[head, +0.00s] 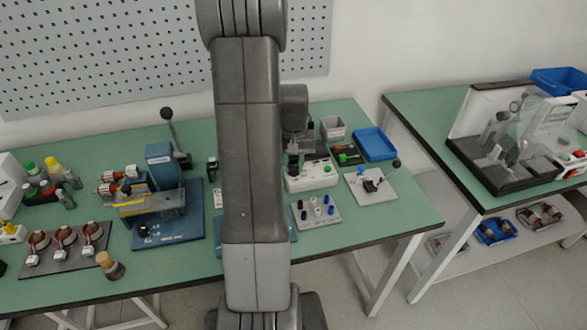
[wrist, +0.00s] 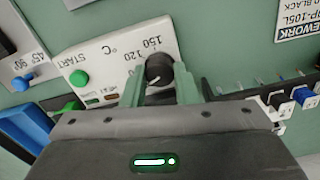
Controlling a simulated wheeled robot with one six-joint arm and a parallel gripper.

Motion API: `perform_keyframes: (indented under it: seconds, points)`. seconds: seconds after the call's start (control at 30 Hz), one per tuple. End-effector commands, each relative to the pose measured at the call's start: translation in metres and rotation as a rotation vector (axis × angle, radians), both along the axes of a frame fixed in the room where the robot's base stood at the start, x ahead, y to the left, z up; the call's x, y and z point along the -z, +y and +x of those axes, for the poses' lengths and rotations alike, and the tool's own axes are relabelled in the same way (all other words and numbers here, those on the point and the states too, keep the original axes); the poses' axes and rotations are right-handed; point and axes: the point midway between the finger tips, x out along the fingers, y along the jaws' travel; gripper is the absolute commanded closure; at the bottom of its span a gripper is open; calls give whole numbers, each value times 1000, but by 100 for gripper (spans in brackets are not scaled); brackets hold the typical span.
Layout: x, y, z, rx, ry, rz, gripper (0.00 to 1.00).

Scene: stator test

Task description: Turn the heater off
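The heater is a white box (wrist: 110,60) with a temperature scale reading 120 and 150 °C, a green START button (wrist: 79,78) and a black dial knob (wrist: 159,70). The knob has a white pointer line, partly hidden. My gripper (wrist: 160,75) is at the knob, one green finger on each side of it. Little or no gap shows between fingers and knob, so I cannot tell whether they grip it. In the head view the heater (head: 318,178) stands on the green table behind my arm, which hides part of it.
On the table (head: 110,280), a plate with a lever (head: 368,187) and a plate with several dark and light pegs (head: 317,212) stand close to the heater. A blue tray (head: 375,145) and a grey bin (head: 333,128) are behind. A blue machine (head: 165,200) is left of my arm.

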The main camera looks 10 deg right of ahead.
Motion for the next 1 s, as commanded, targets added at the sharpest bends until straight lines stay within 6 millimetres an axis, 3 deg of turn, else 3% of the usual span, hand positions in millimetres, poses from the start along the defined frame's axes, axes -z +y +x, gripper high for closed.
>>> perform_keyframes:
  seconds: [0.27,0.6,0.9,0.93,1.0]
  points:
    - [0,0,0,-19,0,0,88]
    - [0,0,0,-340,0,0,88]
    - [0,0,0,-384,0,0,88]
    - [0,0,0,-384,0,0,69]
    - [0,0,0,-384,0,0,56]
